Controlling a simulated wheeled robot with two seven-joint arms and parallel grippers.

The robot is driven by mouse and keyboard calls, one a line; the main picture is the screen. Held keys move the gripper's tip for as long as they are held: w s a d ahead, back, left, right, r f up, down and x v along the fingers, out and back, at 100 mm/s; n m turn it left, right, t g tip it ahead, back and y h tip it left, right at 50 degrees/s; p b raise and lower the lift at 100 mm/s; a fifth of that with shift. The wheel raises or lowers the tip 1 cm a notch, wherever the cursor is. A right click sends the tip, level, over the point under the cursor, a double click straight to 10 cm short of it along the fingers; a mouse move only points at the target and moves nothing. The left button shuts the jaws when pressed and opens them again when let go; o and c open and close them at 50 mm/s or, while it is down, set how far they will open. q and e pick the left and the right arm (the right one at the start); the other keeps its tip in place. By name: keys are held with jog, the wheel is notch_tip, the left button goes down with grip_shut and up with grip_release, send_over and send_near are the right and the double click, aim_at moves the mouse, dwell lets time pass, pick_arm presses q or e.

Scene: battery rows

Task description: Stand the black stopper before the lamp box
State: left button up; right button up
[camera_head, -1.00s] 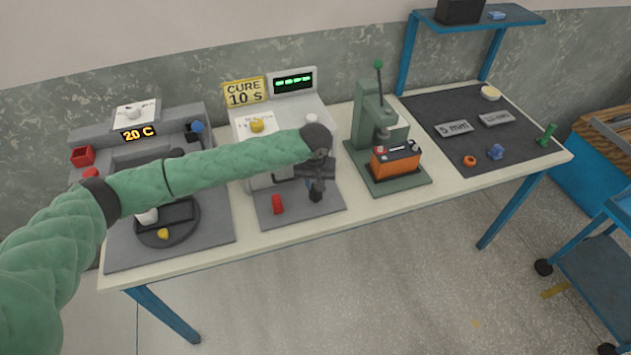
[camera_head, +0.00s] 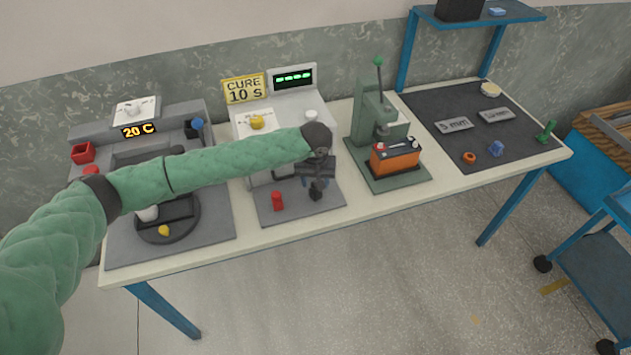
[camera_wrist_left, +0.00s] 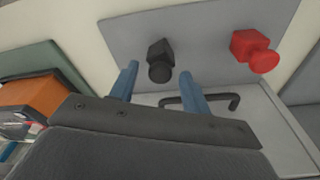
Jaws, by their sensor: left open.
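The black stopper (camera_head: 316,194) stands on the grey mat in front of the lamp box (camera_head: 290,118), to the right of a red stopper (camera_head: 278,201). In the left wrist view the black stopper (camera_wrist_left: 160,60) shows just beyond and between the blue fingertips, and the red stopper (camera_wrist_left: 255,50) is off to the right. My left gripper (camera_head: 318,176) is just above and behind the black stopper. It is open, with a gap between its fingers (camera_wrist_left: 159,72). My forearm hides part of the lamp box's front. My right gripper is out of view.
A green press (camera_head: 372,125) with an orange battery (camera_head: 395,157) stands to the right. A grey machine with a round plate (camera_head: 168,236) stands left. A dark mat (camera_head: 475,100) with several small parts lies at the far right. The front table strip is clear.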

aim_at(315, 194)
pick_arm(q)
notch_tip(315, 194, up, 2)
jog(key=shift+s+r+b, duration=0.1)
jog(key=shift+s+b, duration=0.05)
jog(key=shift+b, duration=0.3)
notch_tip(315, 194, up, 10)
jog(key=s+b, duration=0.1)
jog(key=b, duration=0.1)
jog(key=shift+s+f, duration=0.2)
jog(key=shift+s, duration=0.05)
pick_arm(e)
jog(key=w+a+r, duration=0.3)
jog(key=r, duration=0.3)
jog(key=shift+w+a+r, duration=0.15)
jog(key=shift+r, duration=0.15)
